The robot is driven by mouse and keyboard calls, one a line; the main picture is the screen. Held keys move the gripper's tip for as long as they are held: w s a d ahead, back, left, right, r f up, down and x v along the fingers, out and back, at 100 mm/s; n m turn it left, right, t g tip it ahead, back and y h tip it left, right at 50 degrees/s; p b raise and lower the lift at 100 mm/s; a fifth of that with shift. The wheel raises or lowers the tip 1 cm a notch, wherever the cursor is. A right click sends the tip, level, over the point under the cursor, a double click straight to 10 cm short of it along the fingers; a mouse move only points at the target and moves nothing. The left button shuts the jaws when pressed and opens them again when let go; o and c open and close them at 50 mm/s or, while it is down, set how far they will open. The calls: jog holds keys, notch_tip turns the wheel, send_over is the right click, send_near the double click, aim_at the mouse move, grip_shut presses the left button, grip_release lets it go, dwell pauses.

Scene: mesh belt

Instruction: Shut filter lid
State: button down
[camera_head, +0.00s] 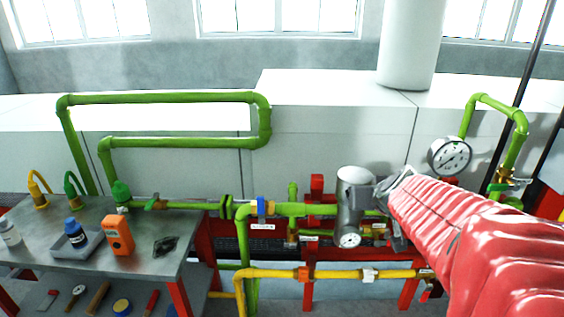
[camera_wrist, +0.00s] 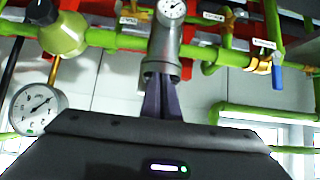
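The filter (camera_head: 349,218) is an upright grey metal cylinder on the green pipework, with a small round gauge (camera_head: 348,240) low on its front. The wrist view is upside down and shows the filter body (camera_wrist: 165,50) above my fingers. A pale round top (camera_head: 354,174) shows at the filter's upper end; I cannot tell whether this is the lid or how far it is shut. My gripper (camera_head: 366,194) is at the filter's right side, near its top. In the wrist view its dark fingers (camera_wrist: 161,97) look together, tips at the filter's end; contact is unclear.
A large gauge (camera_head: 450,157) and green pipe stand right of the filter, close to my red arm. A blue-handled valve (camera_head: 262,206) and yellow pipe (camera_head: 270,273) are left and below. A metal bench (camera_head: 160,226) with bottles and an orange meter (camera_head: 118,235) stands at left.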

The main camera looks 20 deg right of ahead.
jog(key=s+a+f, duration=0.1)
jog(key=s+a, duration=0.2)
jog(key=s, duration=0.6)
jog(key=shift+f, duration=0.15)
dwell(0.6)
jog(key=s+a+f+n+g+y, duration=0.1)
jog(key=s+a, duration=0.3)
jog(key=a, duration=0.6)
jog(key=s+a+f+n+g+y, duration=0.2)
jog(key=s+a+g, duration=0.1)
jog(key=a, duration=0.7)
jog(key=shift+s+n+y, duration=0.3)
jog(key=shift+s+n, duration=0.1)
jog(key=shift+s, duration=0.5)
